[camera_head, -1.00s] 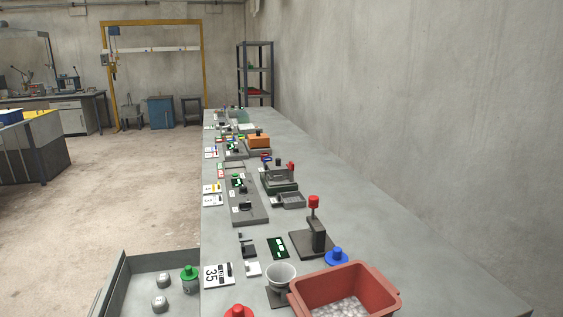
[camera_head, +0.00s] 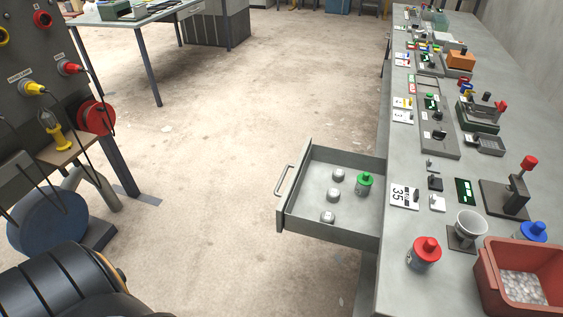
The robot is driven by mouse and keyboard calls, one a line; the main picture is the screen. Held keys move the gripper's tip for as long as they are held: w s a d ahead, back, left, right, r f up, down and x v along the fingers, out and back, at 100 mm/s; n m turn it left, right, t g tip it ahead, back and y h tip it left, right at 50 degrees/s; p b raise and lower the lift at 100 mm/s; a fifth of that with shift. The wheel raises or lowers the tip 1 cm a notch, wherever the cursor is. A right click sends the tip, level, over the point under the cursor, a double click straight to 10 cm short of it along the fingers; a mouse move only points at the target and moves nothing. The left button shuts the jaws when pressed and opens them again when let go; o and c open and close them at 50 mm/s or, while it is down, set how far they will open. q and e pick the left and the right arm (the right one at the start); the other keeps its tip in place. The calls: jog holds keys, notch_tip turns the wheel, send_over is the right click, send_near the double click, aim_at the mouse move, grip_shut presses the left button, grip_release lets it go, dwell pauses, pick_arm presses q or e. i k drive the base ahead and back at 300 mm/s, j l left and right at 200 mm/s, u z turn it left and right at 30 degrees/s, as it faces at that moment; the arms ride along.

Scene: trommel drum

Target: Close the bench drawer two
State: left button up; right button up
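An open grey bench drawer (camera_head: 330,231) sticks out to the left from the long grey workbench (camera_head: 391,258). Its bar handle (camera_head: 284,181) is on the left, outer face. Inside lie several small grey metal pieces (camera_head: 333,195) and a green-topped container (camera_head: 364,184). I cannot read a number on the drawer. Neither of my grippers is in view.
On the bench stand a red-topped container (camera_head: 424,253), a reddish bin (camera_head: 520,290), a cup (camera_head: 470,224) and a red-knobbed press (camera_head: 508,195). A panel with cables and reels (camera_head: 40,90) stands at left. The floor (camera_head: 240,120) between is clear.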

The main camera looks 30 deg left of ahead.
aim_at(357, 223)
jog(key=j, duration=1)
jog(key=k+j, duration=0.1)
jog(key=j, duration=0.9)
